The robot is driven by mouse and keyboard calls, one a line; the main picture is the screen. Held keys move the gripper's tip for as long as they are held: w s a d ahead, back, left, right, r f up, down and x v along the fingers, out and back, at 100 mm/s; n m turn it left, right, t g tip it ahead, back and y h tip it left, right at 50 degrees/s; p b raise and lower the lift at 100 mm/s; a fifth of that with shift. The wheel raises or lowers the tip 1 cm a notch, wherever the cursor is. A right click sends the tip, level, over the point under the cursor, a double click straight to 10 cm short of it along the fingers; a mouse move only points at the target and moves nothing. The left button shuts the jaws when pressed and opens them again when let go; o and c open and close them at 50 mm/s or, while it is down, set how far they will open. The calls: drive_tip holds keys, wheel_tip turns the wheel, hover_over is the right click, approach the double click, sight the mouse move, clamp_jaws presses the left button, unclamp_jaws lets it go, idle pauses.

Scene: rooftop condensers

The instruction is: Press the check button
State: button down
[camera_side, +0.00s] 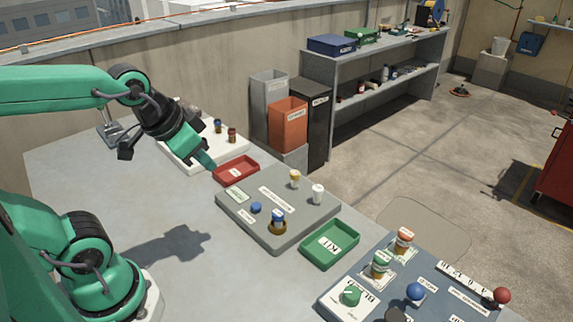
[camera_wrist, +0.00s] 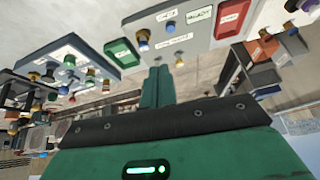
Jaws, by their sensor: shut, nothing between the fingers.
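A small blue button (camera_side: 256,207) sits on the grey board (camera_side: 226,204) near its front edge, close to small labels too blurred to read; I take it as the check button. It also shows at the top of the wrist view (camera_wrist: 171,27). My gripper (camera_side: 209,163) is shut and empty, its green fingers angled down over the red tray's near end, behind and left of the button and apart from it. In the wrist view, the closed fingers (camera_wrist: 158,72) point up toward the board's edge.
A blue-capped amber bottle (camera_side: 278,221) stands right beside the button. Two smaller containers, one amber (camera_side: 295,179) and one white (camera_side: 317,194), stand farther back. A red tray (camera_side: 236,170) and a green tray (camera_side: 330,244) flank the board. The bench at front left is clear.

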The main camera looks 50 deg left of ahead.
sight(253, 206)
drive_tip(key=w+a+f+m+t, duration=0.1)
drive_tip(key=w+a+f+m, duration=0.2)
drive_tip(key=w, duration=0.9)
drive_tip(key=shift+w+f+m+t, duration=0.3)
drive_tip(key=shift+f+m, duration=1.6)
drive_tip(key=shift+f, duration=1)
drive_tip(key=shift+a, duration=0.1)
drive_tip(key=shift+f, duration=0.1)
drive_tip(key=shift+f, duration=4.3)
drive_tip(key=shift+s+f, duration=0.1)
drive_tip(key=shift+f, duration=0.95)
drive_tip(key=shift+r, duration=1.05)
